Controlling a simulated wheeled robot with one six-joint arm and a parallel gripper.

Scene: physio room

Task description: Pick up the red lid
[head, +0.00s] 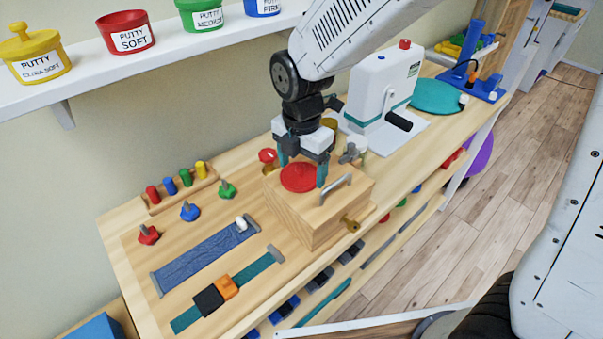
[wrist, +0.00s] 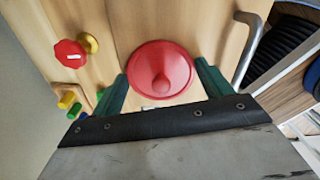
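The red lid (head: 298,178) is round with a central knob and lies on top of a wooden box (head: 318,222) on the bench. In the wrist view the lid (wrist: 160,68) is in the upper middle, knob towards the camera. My gripper (head: 302,174) is over the box, pointing down. Its two teal fingers are apart, one on each side of the lid; in the wrist view my gripper (wrist: 161,75) shows the same, with the knob between the fingers. I cannot tell whether either finger touches the rim.
A metal handle (head: 335,190) stands on the box close to the right finger. A red octagonal knob (wrist: 69,53) is at the left in the wrist view. A white machine (head: 382,88) stands behind. Putty tubs, including a red one (head: 127,33), sit on the shelf (head: 150,65) above.

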